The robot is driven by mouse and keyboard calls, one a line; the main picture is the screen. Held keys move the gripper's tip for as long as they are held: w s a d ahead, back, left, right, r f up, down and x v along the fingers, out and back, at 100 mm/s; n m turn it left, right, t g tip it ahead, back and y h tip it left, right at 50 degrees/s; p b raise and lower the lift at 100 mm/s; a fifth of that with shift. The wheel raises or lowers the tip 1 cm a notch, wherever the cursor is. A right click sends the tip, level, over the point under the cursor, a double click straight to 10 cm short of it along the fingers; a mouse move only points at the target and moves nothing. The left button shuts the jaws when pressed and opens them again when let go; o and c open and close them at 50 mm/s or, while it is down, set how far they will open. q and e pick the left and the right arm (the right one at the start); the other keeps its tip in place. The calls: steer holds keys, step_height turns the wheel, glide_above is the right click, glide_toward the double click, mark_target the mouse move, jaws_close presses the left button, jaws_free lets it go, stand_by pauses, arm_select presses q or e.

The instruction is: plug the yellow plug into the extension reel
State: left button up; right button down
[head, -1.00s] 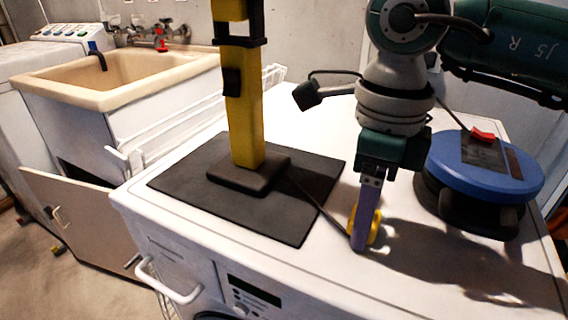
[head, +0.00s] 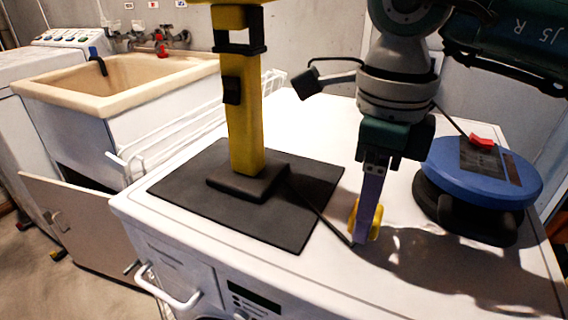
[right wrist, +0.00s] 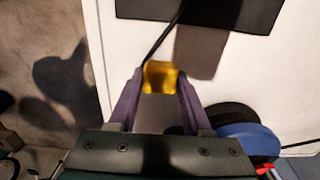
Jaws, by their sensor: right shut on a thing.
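The yellow plug (head: 375,222) is between the purple fingers of my right gripper (head: 367,215), low over the front of the white washer top. In the right wrist view the plug (right wrist: 160,78) sits between the fingertips, and the gripper is shut on it. A dark cord runs from the plug to the foot of the yellow stand. The extension reel (head: 485,175), a blue disc on a black base, stands to the right of the gripper, apart from it. Its sockets cannot be made out. My left gripper is not in view.
A yellow stand (head: 243,120) with a black foot stands on a dark mat (head: 220,220) left of the gripper. A red piece (head: 482,141) lies on top of the reel. The white washer top (head: 400,270) is clear between mat and reel. A sink (head: 120,80) is at the left.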

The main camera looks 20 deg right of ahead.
step_height(320, 180, up, 18)
steer(key=p, duration=0.3)
